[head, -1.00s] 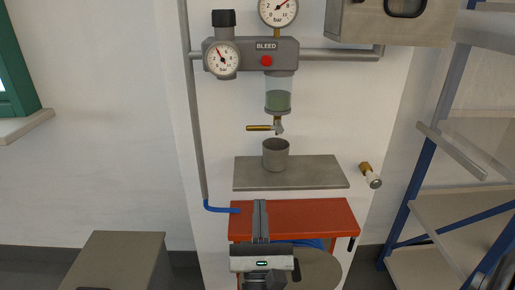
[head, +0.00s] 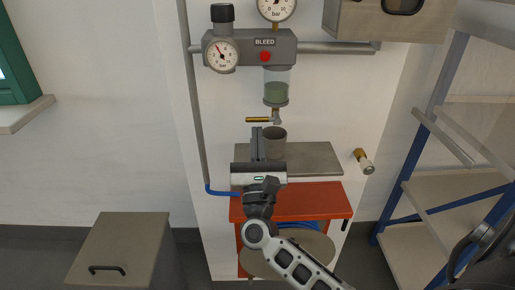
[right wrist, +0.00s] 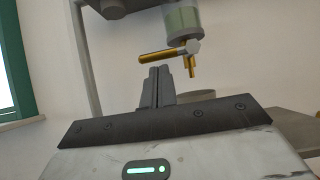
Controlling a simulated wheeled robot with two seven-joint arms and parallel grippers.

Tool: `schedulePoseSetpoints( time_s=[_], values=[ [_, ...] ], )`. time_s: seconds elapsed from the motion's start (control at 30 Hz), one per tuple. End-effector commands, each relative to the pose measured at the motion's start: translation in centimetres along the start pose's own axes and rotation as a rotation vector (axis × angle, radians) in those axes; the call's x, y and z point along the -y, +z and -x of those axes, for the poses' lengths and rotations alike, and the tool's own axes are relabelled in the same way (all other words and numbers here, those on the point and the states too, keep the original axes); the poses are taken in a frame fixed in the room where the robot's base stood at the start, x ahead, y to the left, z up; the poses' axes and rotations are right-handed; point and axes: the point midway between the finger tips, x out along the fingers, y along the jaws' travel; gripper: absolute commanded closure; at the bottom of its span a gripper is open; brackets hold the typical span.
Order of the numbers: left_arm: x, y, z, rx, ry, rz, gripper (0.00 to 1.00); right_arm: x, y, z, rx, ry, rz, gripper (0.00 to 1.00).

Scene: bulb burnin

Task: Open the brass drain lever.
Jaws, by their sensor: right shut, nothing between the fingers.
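The brass drain lever (head: 259,120) sticks out level to the left from the valve under the filter bowl (head: 276,88). In the right wrist view the lever (right wrist: 158,57) points left from a pale hub, with the brass outlet (right wrist: 190,68) hanging below it. My right gripper (head: 257,130) is shut and empty, its fingers pointing up just below the lever. In the right wrist view the fingertips (right wrist: 160,70) lie a little below the lever; I cannot tell whether they touch it. My left gripper is not in view.
A grey cup (head: 273,139) stands on the metal shelf (head: 318,155) under the outlet, close right of my fingers. A red cabinet (head: 310,198) is below. A brass fitting (head: 364,161) juts from the panel at right. A blue-framed rack (head: 395,190) stands farther right.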

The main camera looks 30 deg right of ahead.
Motion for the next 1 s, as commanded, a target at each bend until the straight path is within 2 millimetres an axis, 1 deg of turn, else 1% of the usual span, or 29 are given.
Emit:
schedulePoseSetpoints(
  time_s=[0.1, 0.63, 0.8, 1.0],
  values=[
    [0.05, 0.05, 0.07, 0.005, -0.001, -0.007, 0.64, 0.00, 0.31, -0.29, 0.000, 0.000, 0.000, 1.00],
    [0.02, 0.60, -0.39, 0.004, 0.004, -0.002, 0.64, 0.01, 0.23, -0.21, 0.001, -0.021, -0.026, 1.00],
    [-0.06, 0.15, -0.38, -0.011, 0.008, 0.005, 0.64, 0.08, 0.40, -0.33, 0.000, -0.039, -0.048, 1.00],
    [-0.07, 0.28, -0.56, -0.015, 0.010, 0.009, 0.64, 0.15, 0.52, -0.40, 0.001, -0.058, -0.072, 1.00]
  ],
)
